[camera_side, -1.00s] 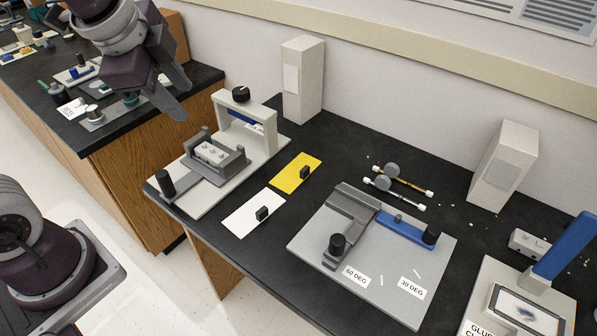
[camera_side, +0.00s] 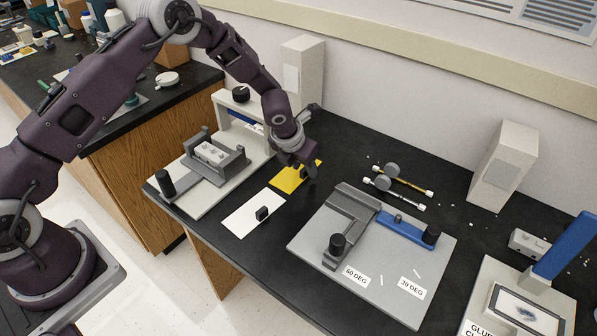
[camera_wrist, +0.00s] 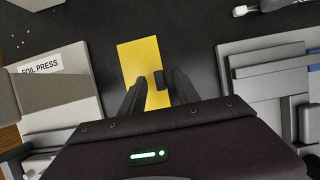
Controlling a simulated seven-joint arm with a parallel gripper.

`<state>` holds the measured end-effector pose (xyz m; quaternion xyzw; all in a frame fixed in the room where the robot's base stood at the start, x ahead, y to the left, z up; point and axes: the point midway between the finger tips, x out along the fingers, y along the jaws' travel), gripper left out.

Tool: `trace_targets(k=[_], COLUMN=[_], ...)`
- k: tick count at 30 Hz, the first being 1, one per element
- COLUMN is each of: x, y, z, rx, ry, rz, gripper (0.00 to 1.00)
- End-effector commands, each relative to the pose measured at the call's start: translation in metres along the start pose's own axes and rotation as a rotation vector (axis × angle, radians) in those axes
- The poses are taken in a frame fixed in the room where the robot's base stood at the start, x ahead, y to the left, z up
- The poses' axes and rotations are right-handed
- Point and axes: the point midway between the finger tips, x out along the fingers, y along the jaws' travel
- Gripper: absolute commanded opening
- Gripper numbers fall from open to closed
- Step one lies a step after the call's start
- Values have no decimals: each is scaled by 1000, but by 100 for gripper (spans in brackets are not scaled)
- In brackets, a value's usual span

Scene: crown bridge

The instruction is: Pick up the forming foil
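A flat yellow sheet (camera_side: 287,181) lies on the black bench and carries a small black grip block (camera_wrist: 159,80). A white sheet (camera_side: 246,217) with a similar black block (camera_side: 262,213) lies beside it, nearer the front edge. No label shows which sheet is the forming foil. My gripper (camera_side: 307,177) is low over the right part of the yellow sheet. In the wrist view its two fingers are apart, with the yellow sheet (camera_wrist: 133,58) and its block showing in the gap. In the side view the gripper hides that block. I cannot tell the fingertips' exact height.
A foil press (camera_side: 184,203), labelled in the wrist view, stands left of the sheets. A grey fixture plate (camera_side: 372,292) marked 60 DEG and 30 DEG stands to the right. Two small white-ended rods (camera_side: 404,198) with grey discs lie behind it. Dark bench shows between the sheets and the fixture.

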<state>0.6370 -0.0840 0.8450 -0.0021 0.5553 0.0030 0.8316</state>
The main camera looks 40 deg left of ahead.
Motion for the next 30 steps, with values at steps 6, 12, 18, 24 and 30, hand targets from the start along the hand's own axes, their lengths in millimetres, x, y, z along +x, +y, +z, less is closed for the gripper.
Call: trace_targets(k=[6, 12, 18, 24, 30], x=[4, 4, 4, 0, -44], y=[0, 0, 0, 0, 1], z=[0, 0, 0, 2, 21], rx=[0, -1, -1, -2, -4], ry=[0, 0, 0, 0, -5], rz=[0, 0, 1, 1, 0], gripper=[38, 5, 0, 0, 0])
